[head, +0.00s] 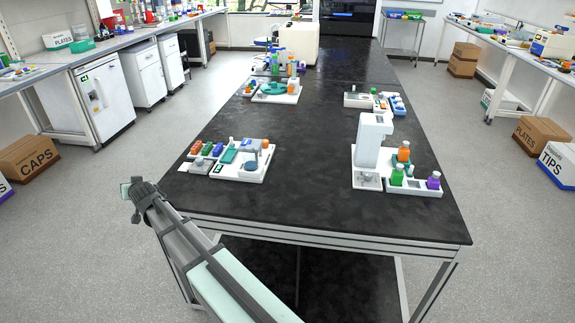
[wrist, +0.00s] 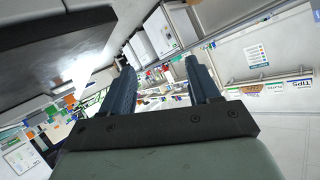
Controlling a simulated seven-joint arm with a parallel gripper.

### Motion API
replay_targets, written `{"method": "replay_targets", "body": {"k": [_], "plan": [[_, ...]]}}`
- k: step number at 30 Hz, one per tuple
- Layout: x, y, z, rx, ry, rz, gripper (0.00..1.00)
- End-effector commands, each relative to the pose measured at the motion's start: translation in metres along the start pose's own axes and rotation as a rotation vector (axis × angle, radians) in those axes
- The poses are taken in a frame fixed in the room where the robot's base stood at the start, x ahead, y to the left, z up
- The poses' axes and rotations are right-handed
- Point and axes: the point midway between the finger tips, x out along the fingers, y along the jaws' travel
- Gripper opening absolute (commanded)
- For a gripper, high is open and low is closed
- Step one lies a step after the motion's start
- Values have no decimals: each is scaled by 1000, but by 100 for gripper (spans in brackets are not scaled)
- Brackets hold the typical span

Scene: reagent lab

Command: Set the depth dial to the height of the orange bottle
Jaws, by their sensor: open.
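An orange bottle (head: 403,152) stands upright on the white tray (head: 430,192) at the right of the black bench, beside a tall white device (head: 373,140). A green bottle (head: 397,176) and a purple bottle (head: 433,181) stand in front of it. I cannot make out the depth dial for certain; a small grey round part (head: 370,179) shows at the device's foot. My gripper (head: 130,188) is off the bench's left side, far from the device. In the wrist view my gripper (wrist: 160,73) is open, with nothing between its fingers.
A white station with coloured pieces (head: 240,174) sits on the bench's near left. More stations stand farther back, one with a teal piece (head: 273,88). The bench top (head: 310,145) is clear in the middle. Cardboard boxes (head: 30,157) lie on the floor at left.

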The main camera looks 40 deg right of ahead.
Motion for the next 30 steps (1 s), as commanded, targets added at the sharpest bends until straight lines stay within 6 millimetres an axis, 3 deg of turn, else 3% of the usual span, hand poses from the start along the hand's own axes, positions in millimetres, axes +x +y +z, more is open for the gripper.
{"method": "replay_targets", "body": {"k": [8,14,20,27,30], "plan": [[-11,63,-95,36,87,97,61],[-20,141,-119,-33,20,217,61],[-43,233,-150,-101,-72,347,61],[-95,352,-182,-174,-223,491,61],[-118,395,-183,-209,-314,524,61]]}}
